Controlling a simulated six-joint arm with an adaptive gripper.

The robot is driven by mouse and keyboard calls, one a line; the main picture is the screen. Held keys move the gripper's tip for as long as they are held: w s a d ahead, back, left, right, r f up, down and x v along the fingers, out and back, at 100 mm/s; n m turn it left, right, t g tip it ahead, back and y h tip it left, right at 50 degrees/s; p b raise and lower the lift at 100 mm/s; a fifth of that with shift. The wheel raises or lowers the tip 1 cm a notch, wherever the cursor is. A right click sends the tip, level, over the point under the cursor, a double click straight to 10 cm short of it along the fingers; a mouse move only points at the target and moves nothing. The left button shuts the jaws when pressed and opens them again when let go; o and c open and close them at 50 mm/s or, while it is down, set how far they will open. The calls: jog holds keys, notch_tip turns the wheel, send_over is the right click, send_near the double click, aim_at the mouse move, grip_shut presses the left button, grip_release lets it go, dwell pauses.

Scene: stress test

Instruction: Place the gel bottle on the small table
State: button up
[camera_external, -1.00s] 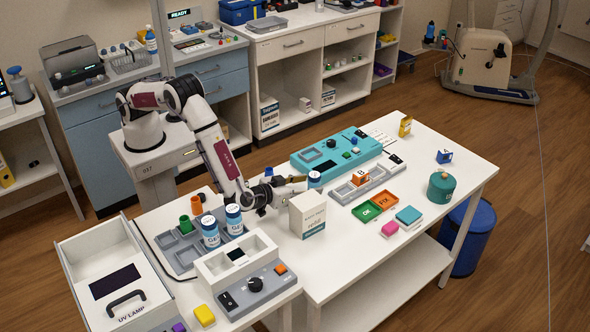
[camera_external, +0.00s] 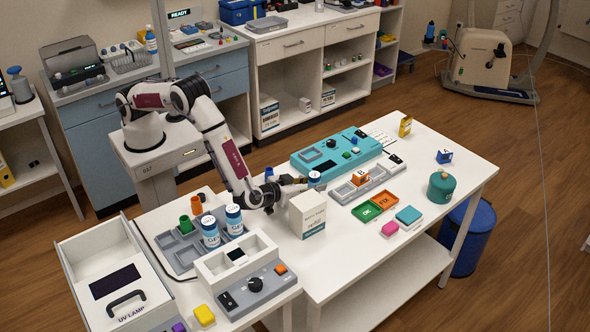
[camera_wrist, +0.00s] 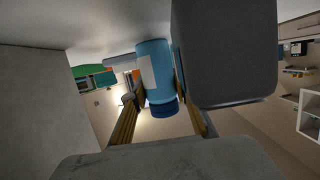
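A blue bottle with a pale label (camera_external: 314,178) stands on the large white table, behind a white carton. In the wrist view the blue bottle (camera_wrist: 155,72) lies between my yellowish fingers, its cap towards me. My gripper (camera_external: 292,184) is low over the table, left of the bottle. In the wrist view the fingers of my gripper (camera_wrist: 162,112) look spread wider than the bottle; contact is not clear. Two similar bottles labelled GEL, (camera_external: 210,233) and (camera_external: 234,219), stand on the lower white table (camera_external: 188,292) at left.
The white carton (camera_external: 307,213) stands close in front of my gripper; a large grey block (camera_wrist: 222,55) is near the right finger in the wrist view. A teal device (camera_external: 335,150) and a grey tray (camera_external: 345,193) lie beyond.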

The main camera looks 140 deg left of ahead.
jog(key=shift+c, duration=1.3)
jog(key=shift+r, duration=0.1)
jog(key=shift+r, duration=4.9)
jog(key=shift+d, duration=0.1)
jog(key=shift+w+d+r, duration=0.15)
jog(key=shift+d, duration=0.05)
jog(key=d+r+m+t+h, duration=0.3)
jog(key=d+m+t, duration=0.25)
jog(key=d, duration=1.05)
jog(key=d+r+m+t+h, duration=0.25)
jog(key=d+m+t, duration=0.3)
jog(key=d, duration=1.15)
jog(key=s+d+m+t+h, duration=0.3)
jog(key=s+d+h, duration=0.2)
jog(key=d, duration=0.5)
jog(key=shift+s+f+m, duration=0.3)
jog(key=shift+s, duration=0.75)
